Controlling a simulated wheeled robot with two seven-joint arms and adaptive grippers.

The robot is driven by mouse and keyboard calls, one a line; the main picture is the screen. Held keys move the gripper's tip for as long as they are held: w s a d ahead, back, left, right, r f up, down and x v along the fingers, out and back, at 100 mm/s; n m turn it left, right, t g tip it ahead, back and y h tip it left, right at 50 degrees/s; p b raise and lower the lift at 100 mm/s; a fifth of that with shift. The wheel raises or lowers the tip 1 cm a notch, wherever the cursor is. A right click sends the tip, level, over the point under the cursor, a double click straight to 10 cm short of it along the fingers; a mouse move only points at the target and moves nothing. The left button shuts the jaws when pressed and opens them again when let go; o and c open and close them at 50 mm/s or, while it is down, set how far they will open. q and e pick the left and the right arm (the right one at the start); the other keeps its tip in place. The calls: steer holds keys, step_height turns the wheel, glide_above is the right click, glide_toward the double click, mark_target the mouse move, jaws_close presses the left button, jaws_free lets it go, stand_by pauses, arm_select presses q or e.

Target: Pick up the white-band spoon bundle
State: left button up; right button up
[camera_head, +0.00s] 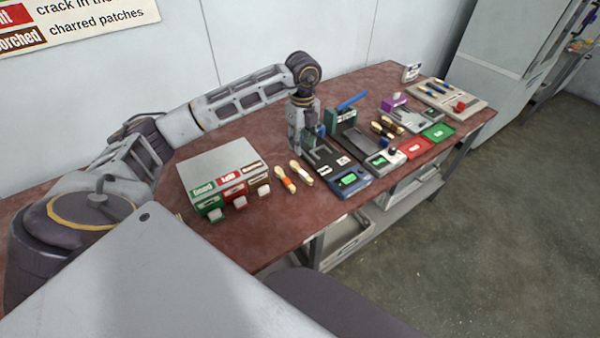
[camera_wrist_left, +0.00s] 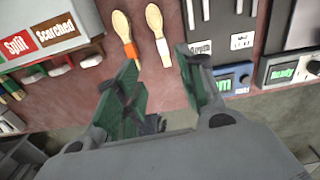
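The white-band spoon bundle (camera_head: 301,173) lies on the red-brown bench, pale wood with a white band. It shows at the top of the left wrist view (camera_wrist_left: 158,29). Beside it, to its left, lies a similar orange-band bundle (camera_head: 285,178), also in the wrist view (camera_wrist_left: 123,31). My left gripper (camera_head: 312,139) points down over the bench near the bundles. In the wrist view its green fingers (camera_wrist_left: 157,58) are spread wide with nothing between them, and the white-band bundle lies beyond the gap, apart from both fingers. My right gripper is not in view.
Left of the bundles is a grey sorting box (camera_head: 217,165) with green, red and brown labels. To the right stand a dark press station with a blue lever (camera_head: 351,101) and a blue display unit (camera_head: 350,182). Red (camera_head: 415,147) and green (camera_head: 438,132) trays lie farther right.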

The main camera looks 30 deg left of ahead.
arm_select(q)
glide_above(303, 172)
steer(key=shift+s+f, duration=0.2)
steer(key=shift+f, duration=4.1)
steer(key=shift+w+f+p, duration=0.2)
steer(key=shift+f+p, duration=0.15)
steer(key=shift+f, duration=2.25)
jaws_close()
